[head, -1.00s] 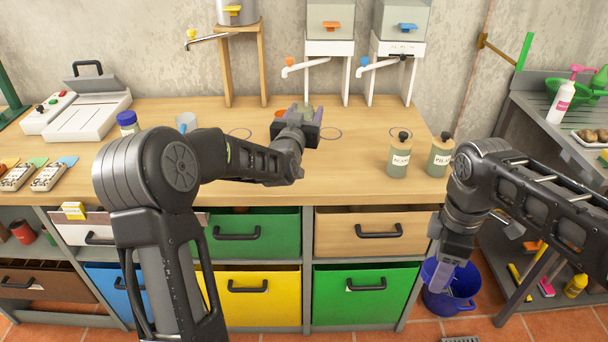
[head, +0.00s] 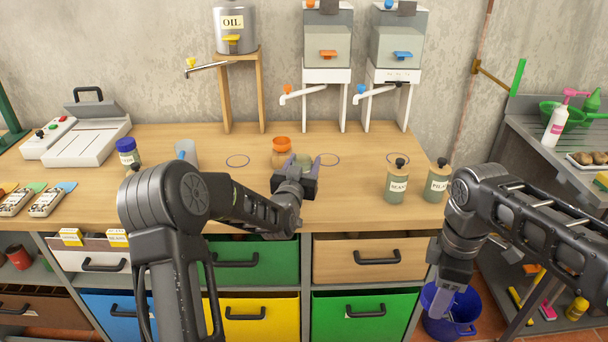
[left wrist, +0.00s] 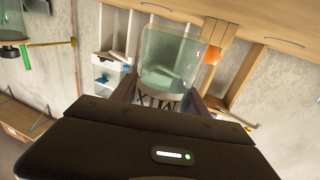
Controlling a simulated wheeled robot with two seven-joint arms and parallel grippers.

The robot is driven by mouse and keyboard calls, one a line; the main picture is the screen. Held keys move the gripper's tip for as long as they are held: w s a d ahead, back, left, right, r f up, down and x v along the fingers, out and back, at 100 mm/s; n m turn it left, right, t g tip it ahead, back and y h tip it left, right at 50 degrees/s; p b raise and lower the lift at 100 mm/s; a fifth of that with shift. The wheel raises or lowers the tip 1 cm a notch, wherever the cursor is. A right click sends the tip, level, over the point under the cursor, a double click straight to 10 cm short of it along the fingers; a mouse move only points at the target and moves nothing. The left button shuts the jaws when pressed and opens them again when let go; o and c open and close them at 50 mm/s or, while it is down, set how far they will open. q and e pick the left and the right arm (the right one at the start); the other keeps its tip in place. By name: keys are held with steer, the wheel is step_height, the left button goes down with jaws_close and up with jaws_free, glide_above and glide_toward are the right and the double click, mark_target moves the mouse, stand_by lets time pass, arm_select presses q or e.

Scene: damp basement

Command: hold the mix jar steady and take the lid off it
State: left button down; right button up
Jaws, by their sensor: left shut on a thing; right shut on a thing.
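The mix jar is a clear, greenish glass jar marked MIX in the left wrist view (left wrist: 170,62). My left gripper (head: 303,170) is shut around it; in the head view the gripper hides most of the jar. No knobbed lid shows on the jar in either view. My right gripper (head: 448,290) points down at the right, in front of the table edge and well apart from the jar. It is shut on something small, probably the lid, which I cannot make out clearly.
Two lidded jars, beans (head: 397,183) and another (head: 438,182), stand to the right on the table. Dispensers (head: 327,45) stand at the back. A blue bucket (head: 462,318) is on the floor. The table's middle is partly clear.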

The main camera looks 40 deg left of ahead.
arm_select(q)
step_height(320, 180, down, 3)
steer(key=shift+f, duration=0.15)
arm_select(e)
steer(key=shift+r, duration=0.2)
arm_select(q)
steer(key=shift+f, duration=0.2)
steer(key=shift+f, duration=0.15)
arm_select(e)
steer(key=shift+f, duration=0.2)
arm_select(q)
steer(key=c, duration=0.6)
jaws_free()
arm_select(e)
steer(key=shift+r, duration=0.1)
